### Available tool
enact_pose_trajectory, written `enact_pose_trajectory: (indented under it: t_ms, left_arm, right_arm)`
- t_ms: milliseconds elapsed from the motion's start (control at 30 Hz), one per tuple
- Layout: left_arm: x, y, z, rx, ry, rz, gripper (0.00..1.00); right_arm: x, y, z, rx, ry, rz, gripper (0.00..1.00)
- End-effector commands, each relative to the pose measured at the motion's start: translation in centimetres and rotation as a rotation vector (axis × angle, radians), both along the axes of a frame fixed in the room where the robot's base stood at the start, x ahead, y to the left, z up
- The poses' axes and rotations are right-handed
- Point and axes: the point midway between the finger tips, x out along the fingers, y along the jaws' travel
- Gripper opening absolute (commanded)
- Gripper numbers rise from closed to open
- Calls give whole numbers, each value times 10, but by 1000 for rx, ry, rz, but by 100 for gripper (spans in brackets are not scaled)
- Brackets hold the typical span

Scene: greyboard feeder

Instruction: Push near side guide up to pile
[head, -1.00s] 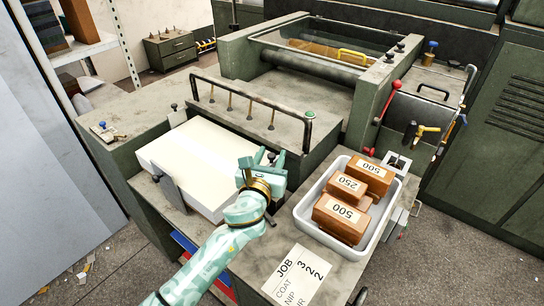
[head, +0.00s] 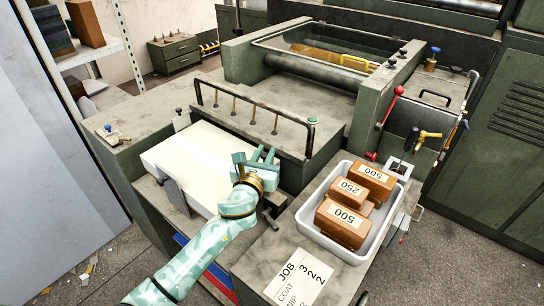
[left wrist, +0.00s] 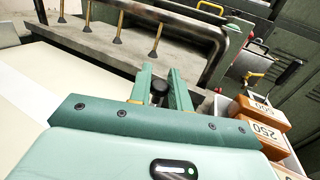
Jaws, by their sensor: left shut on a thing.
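The white pile (head: 185,160) lies on the feeder board in the head view, its top flat. My left gripper (head: 262,156) is at the pile's right side. In the left wrist view its two fingers (left wrist: 161,88) are shut on a black knob (left wrist: 160,87), which appears to belong to the near side guide. The guide's plate is hidden behind the gripper, so I cannot tell whether it touches the pile. The pile also shows in the left wrist view (left wrist: 60,85). My right gripper is not in view.
A grey upright plate (head: 174,195) stands at the pile's front edge; another plate (head: 181,121) with a knob is at its far left. A dark hoop rail (head: 255,103) rises behind. A white tray (head: 302,222) of brown weight blocks and a job card (head: 297,278) lie right.

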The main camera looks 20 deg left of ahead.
Motion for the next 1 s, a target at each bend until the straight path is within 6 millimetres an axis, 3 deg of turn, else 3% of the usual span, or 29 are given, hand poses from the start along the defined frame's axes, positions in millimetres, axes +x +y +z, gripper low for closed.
enact_pose_trajectory:
  t_ms: [200,233,300,667,767,1000]
  left_arm:
    - [1,5,0,3,-1,11,0]
    - [1,5,0,4,-1,11,22]
    - [1,5,0,4,-1,10,39]
    - [-5,4,1,2,0,7,39]
    - [-20,3,2,3,0,6,39]
    - [-83,1,2,2,2,7,39]
  right_arm:
    - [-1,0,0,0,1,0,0]
    - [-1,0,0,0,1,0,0]
    - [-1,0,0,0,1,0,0]
    - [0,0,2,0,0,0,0]
    - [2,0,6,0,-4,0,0]
    - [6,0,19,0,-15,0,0]
